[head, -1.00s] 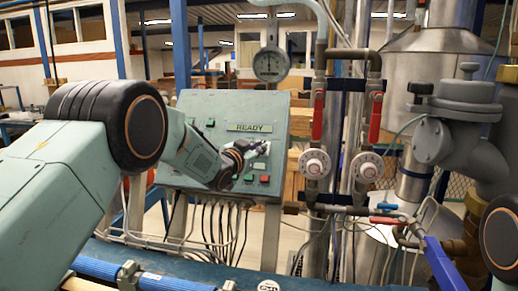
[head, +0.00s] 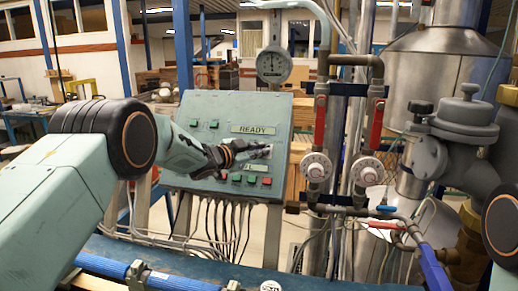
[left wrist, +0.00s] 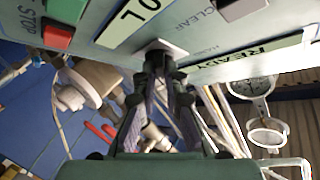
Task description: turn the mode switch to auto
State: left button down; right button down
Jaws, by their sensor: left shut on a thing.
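The green control panel (head: 275,112) has a READY label and several buttons. My left gripper (head: 262,151) reaches in from the left, with its fingers at the panel face below the READY label. In the left wrist view, the fingertips (left wrist: 160,62) come together on the mode switch, in front of its pale plate (left wrist: 165,46). The knob itself is mostly hidden by the fingers, so I cannot read its setting. My right gripper is out of view.
Red and green buttons (head: 251,179) sit just below the gripper. A round gauge (head: 274,64) stands above the panel. Pipes with red-handled valves (head: 320,118) and white dials (head: 316,168) stand to its right. Cables hang beneath the panel.

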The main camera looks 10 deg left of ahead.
pick_arm(q)
jog(key=shift+r, duration=0.1)
jog(key=c, duration=1.4)
grip_release()
jog(key=shift+w, duration=0.1)
jog(key=shift+v, duration=6.05)
jog(key=shift+d, duration=0.1)
